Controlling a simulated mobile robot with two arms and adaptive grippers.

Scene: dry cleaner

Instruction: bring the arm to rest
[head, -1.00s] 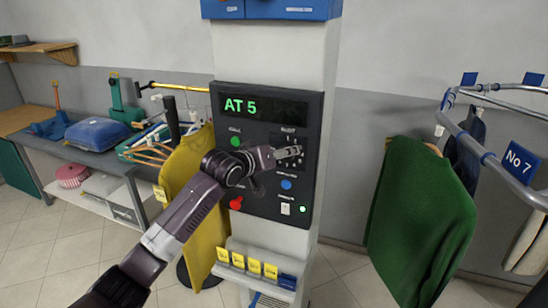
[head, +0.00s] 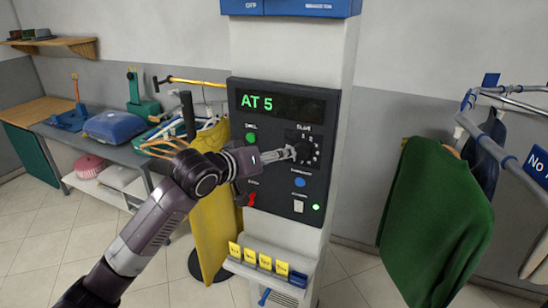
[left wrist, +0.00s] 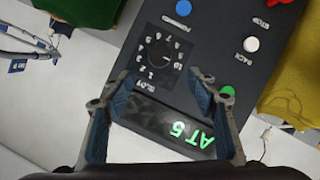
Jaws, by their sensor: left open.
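My left arm comes in from the lower left of the head view. Its gripper (head: 288,153) is in front of the black control panel (head: 262,190), beside the numbered dial (head: 310,148). In the left wrist view the two fingers of my left gripper (left wrist: 158,115) stand wide apart with nothing between them but the panel behind. The dial (left wrist: 158,62) shows beyond the fingertips, apart from them. The panel's display (head: 280,103) reads "AT 5" in green. My right gripper is not in view.
The panel is on a white column (head: 290,55). A tray with yellow tags (head: 265,262) juts out below it. A yellow garment (head: 212,230) hangs at the left, close to my arm. A green garment (head: 435,205) hangs from a rail at the right. A bench (head: 85,150) stands behind at the left.

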